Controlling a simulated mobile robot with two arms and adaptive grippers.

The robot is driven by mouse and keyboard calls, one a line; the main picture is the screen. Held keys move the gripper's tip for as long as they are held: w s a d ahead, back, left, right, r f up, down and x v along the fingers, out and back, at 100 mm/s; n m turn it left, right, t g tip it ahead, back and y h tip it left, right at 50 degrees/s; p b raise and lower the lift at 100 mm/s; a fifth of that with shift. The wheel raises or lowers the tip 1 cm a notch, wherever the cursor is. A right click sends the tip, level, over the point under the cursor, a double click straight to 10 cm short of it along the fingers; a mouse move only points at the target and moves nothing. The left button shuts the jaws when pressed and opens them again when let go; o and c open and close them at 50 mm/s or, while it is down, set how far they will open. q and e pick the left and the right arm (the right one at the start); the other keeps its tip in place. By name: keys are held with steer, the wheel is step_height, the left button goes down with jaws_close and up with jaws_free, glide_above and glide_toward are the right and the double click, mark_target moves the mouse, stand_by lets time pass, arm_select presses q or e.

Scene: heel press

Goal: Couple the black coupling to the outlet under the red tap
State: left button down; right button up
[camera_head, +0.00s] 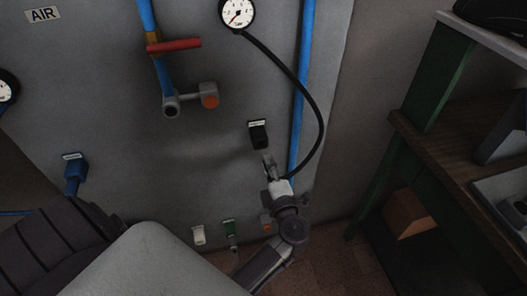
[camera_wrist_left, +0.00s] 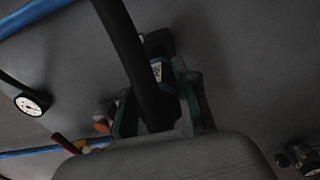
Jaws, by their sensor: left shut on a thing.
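The red tap (camera_head: 175,45) is on a blue pipe in the head view. The black coupling (camera_head: 258,134) shows at a labelled holder on the wall, right of and below the outlet. My left gripper (camera_head: 268,160) is just beneath it and shut on its lower part. In the left wrist view a black hose (camera_wrist_left: 139,65) crosses in front of my left gripper (camera_wrist_left: 160,108) and hides much of the grip. I cannot tell whether the coupling is clear of its holder. My right gripper is not in view.
A gauge (camera_head: 237,13) has a black hose (camera_head: 314,105) curving down to my left gripper. A blue coupling (camera_head: 74,175) hangs at left; white (camera_head: 198,235) and green (camera_head: 229,229) ones sit low. A green-framed shelf (camera_head: 437,75) stands right. Wall between coupling and outlet is clear.

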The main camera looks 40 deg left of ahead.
arm_select(q)
steer(key=shift+s+d, duration=0.1)
steer(key=shift+d, duration=0.05)
stand_by(0.3)
steer(key=shift+p+v, duration=0.35)
steer(key=shift+v, duration=1.25)
steer(key=shift+r, duration=0.15)
steer(key=s+a+r+p, duration=1.4)
steer(key=s+r+p, duration=0.2)
steer(key=p, duration=0.6)
steer(key=shift+s+a+r, duration=0.15)
steer(key=shift+s+r, duration=0.25)
steer(key=shift+r, duration=0.5)
steer(key=shift+w, duration=0.1)
steer(key=shift+p+x, duration=0.65)
steer(key=shift+x, duration=1.85)
